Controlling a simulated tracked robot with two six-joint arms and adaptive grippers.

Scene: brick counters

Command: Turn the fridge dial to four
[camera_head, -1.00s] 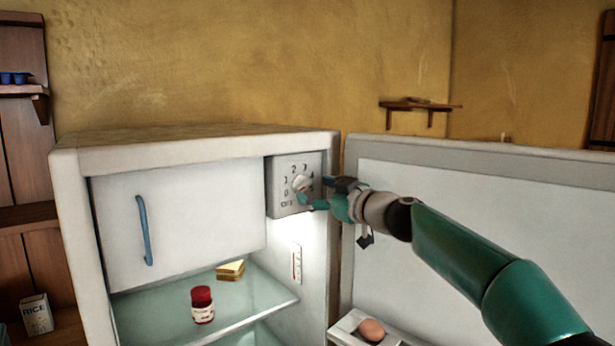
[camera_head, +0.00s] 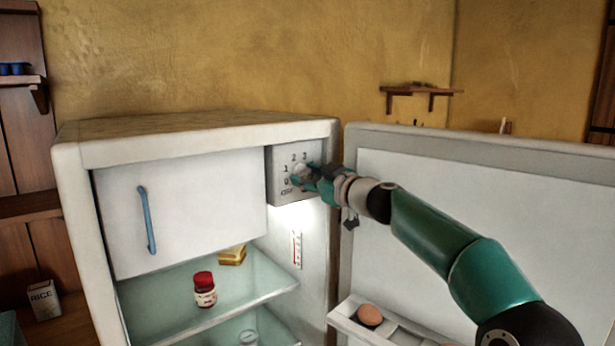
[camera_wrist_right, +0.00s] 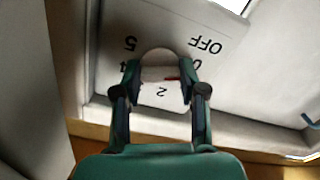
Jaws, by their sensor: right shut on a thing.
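The fridge dial (camera_head: 299,173) is a pale round knob on a grey panel (camera_head: 282,192) at the fridge's upper right. The digits 0 to 3 show around it in the head view. My right gripper (camera_head: 308,176) reaches it from the right. In the right wrist view the two fingers (camera_wrist_right: 161,80) are shut on the dial (camera_wrist_right: 158,57), one on each side. A red mark on the dial lies close to the right finger, between the 2 and the 0. The 5 and OFF are clear; the 4 is partly covered, and the 1 and 3 are hidden. My left gripper is not in view.
The fridge door (camera_head: 470,185) stands open on the right, with an egg (camera_head: 370,315) in its shelf. A red-capped jar (camera_head: 204,289) and a yellow block (camera_head: 232,255) stand on the glass shelf. A white compartment door (camera_head: 185,212) with a blue handle is left of the panel.

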